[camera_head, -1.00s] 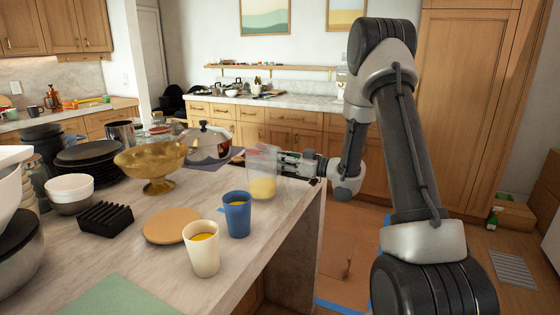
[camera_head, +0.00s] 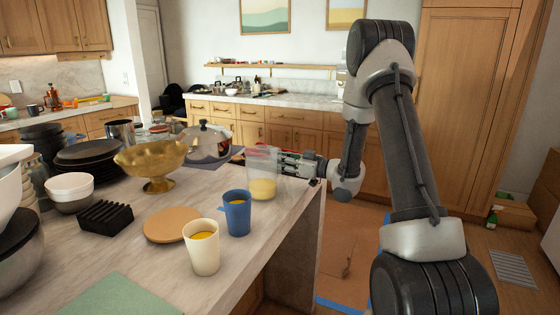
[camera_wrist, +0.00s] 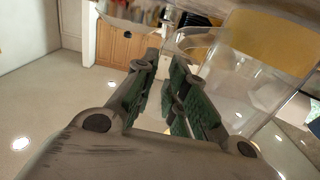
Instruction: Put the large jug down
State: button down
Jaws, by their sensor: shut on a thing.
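The large jug (camera_head: 262,187) is clear, with yellow liquid in its lower part. It is upright at the right side of the island counter, behind the blue cup. I cannot tell whether its base touches the counter. My gripper (camera_head: 281,162) reaches it from the right and is shut on its handle side. In the wrist view the jug (camera_wrist: 245,75) fills the upper right. The green-padded fingers of my gripper (camera_wrist: 172,85) are close together there, and the exact grip on the handle is hard to make out.
A blue cup (camera_head: 237,218) and a cream cup (camera_head: 202,255) stand in front of the jug, near a round wooden board (camera_head: 170,226). A gold bowl (camera_head: 150,157) and a steel pot (camera_head: 205,143) stand left and behind. The counter's right edge (camera_head: 300,225) is close.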

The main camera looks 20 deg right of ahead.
jog(key=shift+f, duration=0.3)
dwell(0.4)
jog(key=c, duration=1.4)
grip_release()
jog(key=shift+o, duration=0.2)
jog(key=v, duration=1.2)
jog(key=shift+f, duration=0.1)
